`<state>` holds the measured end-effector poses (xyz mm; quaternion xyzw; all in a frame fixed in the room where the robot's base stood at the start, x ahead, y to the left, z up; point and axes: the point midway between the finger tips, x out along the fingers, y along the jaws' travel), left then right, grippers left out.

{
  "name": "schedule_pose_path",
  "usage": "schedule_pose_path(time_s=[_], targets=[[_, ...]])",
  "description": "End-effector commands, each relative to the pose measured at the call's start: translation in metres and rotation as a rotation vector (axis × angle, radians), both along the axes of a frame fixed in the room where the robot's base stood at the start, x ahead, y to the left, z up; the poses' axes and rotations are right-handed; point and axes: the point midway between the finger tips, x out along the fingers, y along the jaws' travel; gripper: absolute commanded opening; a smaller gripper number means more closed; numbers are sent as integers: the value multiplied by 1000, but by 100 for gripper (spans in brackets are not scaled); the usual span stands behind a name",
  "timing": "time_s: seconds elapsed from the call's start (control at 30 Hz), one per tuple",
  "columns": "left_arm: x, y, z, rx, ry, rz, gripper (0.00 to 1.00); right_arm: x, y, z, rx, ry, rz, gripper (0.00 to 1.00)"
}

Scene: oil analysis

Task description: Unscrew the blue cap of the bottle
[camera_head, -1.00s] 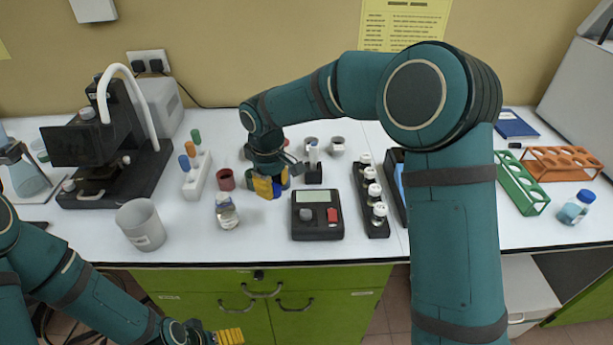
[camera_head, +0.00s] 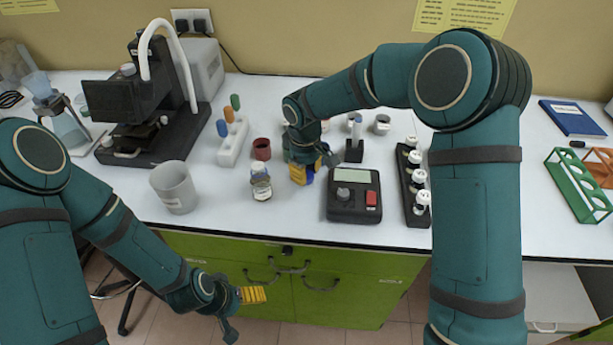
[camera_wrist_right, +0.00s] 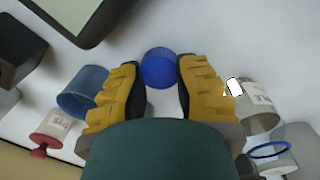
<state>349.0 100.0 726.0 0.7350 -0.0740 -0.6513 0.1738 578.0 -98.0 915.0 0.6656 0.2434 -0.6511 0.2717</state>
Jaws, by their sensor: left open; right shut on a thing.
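My right gripper (camera_head: 303,172) is low over the white bench, its yellow fingers shut on the blue cap (camera_wrist_right: 160,68). In the right wrist view the round cap sits between the two fingertips (camera_wrist_right: 158,85). Only a little blue shows below the fingers in the head view, and I cannot tell whether a bottle is under the cap. A small clear labelled bottle (camera_head: 261,183) stands upright just left of this gripper. My left gripper (camera_head: 250,300) is open and empty, in front of the green cabinet, below the bench top.
A black device with a screen (camera_head: 354,205) stands right of the right gripper. A grey beaker (camera_head: 174,188), red cup (camera_head: 262,149) and tube rack (camera_head: 234,145) stand to the left. A vial rack (camera_head: 407,190) lies further right. The front bench strip is mostly free.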

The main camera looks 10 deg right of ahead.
Motion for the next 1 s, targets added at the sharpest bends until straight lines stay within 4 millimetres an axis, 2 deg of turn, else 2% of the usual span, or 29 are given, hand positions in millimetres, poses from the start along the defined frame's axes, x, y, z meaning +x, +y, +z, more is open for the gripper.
schedule_pose_path(time_s=[0.03,0.1,0.43,0.47,0.5,0.83,1.0], targets=[[1,0,-3,0,-1,0,85,0,0,-9,-1,2,1,0],[1,0,-4,0,-2,1,85,0,0,-13,0,0,1,0],[1,0,-5,0,-2,1,85,0,0,-15,0,0,1,0],[1,0,-4,0,-2,1,85,0,0,-15,1,-1,1,44],[1,0,-4,0,-2,1,85,0,0,-14,1,-1,1,53],[1,0,-3,0,-2,1,85,0,0,-12,1,-1,0,53],[0,0,1,0,-1,0,85,0,0,5,1,-4,-1,53]])
